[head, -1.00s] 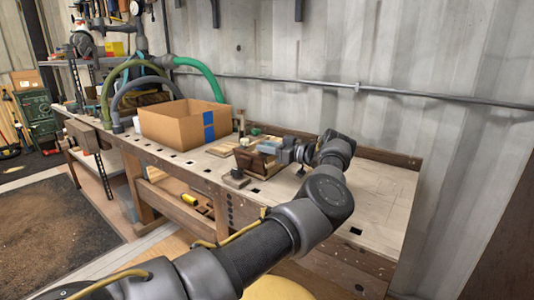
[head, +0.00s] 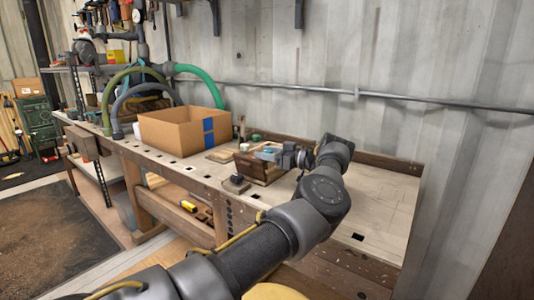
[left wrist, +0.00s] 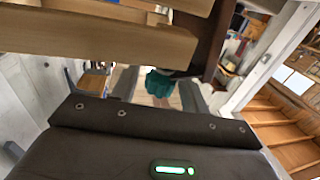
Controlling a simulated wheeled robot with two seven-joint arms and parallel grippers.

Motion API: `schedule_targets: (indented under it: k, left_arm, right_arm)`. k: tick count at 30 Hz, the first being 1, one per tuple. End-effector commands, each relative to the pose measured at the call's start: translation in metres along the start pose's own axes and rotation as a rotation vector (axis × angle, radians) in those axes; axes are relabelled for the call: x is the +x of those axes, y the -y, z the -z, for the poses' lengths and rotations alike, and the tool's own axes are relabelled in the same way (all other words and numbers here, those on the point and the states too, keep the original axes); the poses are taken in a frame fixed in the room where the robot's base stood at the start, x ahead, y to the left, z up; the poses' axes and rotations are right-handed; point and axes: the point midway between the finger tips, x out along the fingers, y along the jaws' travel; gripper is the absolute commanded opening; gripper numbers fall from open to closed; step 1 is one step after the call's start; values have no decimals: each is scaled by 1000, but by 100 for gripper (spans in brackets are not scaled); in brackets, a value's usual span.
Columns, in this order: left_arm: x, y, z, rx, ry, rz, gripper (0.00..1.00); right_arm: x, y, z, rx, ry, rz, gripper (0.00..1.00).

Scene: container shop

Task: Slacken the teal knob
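The teal knob (left wrist: 158,83) shows in the left wrist view, below the edge of a wooden fixture (left wrist: 90,35). My left gripper (left wrist: 160,92) has its two grey fingers apart, one on each side of the knob, with visible gaps. In the head view the left gripper (head: 280,155) reaches in from the right to the small wooden fixture (head: 258,170) on the workbench. Something teal (head: 268,151) shows at the gripper there, too small to make out well. My right gripper is in neither view.
The workbench (head: 375,190) is clear to the right of the arm. A cardboard box (head: 170,130) with blue tape stands left of the fixture. A small dark block (head: 236,184) lies at the front edge. Green and grey hoses and a metal wall are behind.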

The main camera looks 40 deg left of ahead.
Motion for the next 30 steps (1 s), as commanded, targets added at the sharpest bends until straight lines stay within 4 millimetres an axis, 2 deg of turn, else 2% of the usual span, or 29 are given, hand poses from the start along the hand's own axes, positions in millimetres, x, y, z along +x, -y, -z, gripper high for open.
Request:
schedule_targets:
  k: [11,14,24,30]
  left_arm:
    - [-6,-1,1,-2,0,-3,48]
    - [-20,-1,2,-3,2,-5,48]
    - [-84,0,1,-2,2,-2,48]
    - [-105,0,1,-1,0,-2,48]
  right_arm:
    - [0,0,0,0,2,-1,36]
    - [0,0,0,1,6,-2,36]
    - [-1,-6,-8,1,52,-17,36]
    - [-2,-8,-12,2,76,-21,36]
